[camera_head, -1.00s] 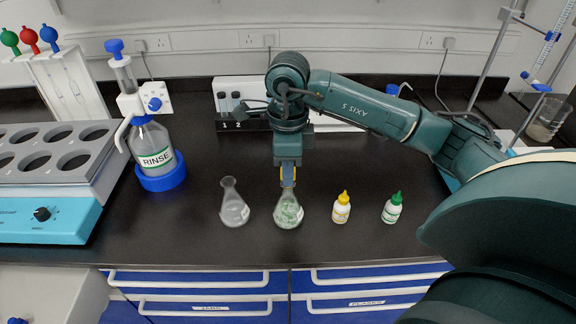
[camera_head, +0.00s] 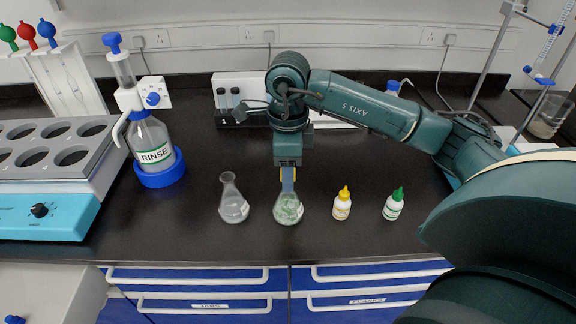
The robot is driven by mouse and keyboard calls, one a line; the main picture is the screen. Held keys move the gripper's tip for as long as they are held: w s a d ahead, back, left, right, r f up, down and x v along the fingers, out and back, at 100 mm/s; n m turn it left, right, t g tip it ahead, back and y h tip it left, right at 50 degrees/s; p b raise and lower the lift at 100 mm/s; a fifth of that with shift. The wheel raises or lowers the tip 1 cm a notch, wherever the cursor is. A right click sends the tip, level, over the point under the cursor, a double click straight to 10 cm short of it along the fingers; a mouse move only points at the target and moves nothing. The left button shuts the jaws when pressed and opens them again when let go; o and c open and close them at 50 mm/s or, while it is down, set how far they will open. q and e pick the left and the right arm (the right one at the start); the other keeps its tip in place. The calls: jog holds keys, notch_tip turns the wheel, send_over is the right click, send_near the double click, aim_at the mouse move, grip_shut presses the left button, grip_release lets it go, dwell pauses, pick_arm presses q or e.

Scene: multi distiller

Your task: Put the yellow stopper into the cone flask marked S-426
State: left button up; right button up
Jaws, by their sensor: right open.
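My right gripper (camera_head: 288,181) points straight down over the mouth of a cone flask (camera_head: 288,212) with greenish contents. It is open. A second cone flask (camera_head: 233,207) with clear contents and an open neck stands to the left. Both flasks are upright and carry small white labels too small to read. My left gripper is not in view.
A yellow-capped bottle (camera_head: 342,206) and a green-capped bottle (camera_head: 393,206) stand right of the flasks. A vial holder (camera_head: 240,117) stands behind. The front counter strip is clear.

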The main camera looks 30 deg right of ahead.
dwell(0.3)
jog(key=shift+w+r, duration=0.1)
jog(key=shift+r, duration=0.65)
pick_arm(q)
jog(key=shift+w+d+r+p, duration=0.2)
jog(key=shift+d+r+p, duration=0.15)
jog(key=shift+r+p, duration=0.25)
pick_arm(e)
notch_tip(320, 180, up, 12)
jog(key=shift+f, duration=0.15)
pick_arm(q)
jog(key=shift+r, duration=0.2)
